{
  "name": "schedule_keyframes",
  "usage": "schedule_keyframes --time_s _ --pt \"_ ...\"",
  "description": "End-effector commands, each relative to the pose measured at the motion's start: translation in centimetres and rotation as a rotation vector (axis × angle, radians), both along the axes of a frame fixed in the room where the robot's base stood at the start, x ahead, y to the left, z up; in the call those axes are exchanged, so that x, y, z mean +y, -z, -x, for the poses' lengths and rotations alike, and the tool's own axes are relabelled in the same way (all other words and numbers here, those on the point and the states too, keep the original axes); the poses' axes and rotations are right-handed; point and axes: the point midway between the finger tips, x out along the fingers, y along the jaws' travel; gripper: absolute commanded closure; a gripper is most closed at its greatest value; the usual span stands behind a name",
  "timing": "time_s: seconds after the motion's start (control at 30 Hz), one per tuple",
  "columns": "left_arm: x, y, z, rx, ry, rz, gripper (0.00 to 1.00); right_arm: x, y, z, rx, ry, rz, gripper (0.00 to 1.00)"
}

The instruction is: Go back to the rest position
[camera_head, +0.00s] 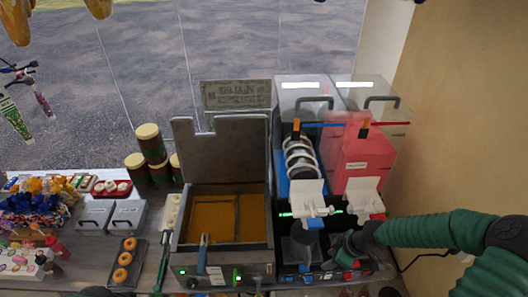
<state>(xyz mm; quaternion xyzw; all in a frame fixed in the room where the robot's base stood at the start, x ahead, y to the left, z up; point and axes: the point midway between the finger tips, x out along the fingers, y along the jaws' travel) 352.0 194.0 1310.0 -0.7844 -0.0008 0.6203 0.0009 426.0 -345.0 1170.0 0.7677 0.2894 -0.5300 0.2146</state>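My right arm in its green sleeve reaches in from the right edge. Its dark gripper (346,252) is low at the front of the slush machine (352,222), below the red side's white dispenser. The fingers are small and dark against the machine, so I cannot tell whether they are open or shut, or whether they hold anything. A dark, see-through cup (303,243) seems to stand under the left dispenser, to the left of the gripper. My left gripper does not show clearly anywhere.
A fryer (212,265) with amber oil stands left of the slush machine. Farther left are a tray of doughnuts (124,262), metal-lidded boxes (94,217), stacked jars (151,144) and colourful sweets (35,208). A tan wall (450,120) closes the right side. The counter is crowded.

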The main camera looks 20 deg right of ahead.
Motion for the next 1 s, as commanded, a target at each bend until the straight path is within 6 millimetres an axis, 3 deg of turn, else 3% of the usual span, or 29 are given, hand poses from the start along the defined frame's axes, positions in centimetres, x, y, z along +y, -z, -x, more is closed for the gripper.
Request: schedule_keyframes --time_s 0.03,0.2,0.3,0.43,0.5,0.6,1.0 --pt "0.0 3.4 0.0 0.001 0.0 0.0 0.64 1.4 3.2 0.8 0.05 -0.005 0.02 0.6" --pt "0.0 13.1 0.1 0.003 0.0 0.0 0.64 5.4 9.8 4.5 0.229 0.158 0.139 0.6" --pt "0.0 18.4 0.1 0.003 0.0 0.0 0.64 7.7 11.7 5.7 0.236 0.331 0.189 0.6" --pt "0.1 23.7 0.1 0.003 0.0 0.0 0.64 11.1 12.8 6.7 0.174 0.552 0.15 0.6" --pt "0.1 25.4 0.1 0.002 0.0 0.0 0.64 12.6 12.9 7.1 0.145 0.64 0.098 0.6" --pt "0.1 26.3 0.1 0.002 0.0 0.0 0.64 14.1 12.6 7.5 0.127 0.715 0.04 0.6" --pt "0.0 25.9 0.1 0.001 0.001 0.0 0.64 14.5 11.9 7.5 0.128 0.74 0.02 0.6"
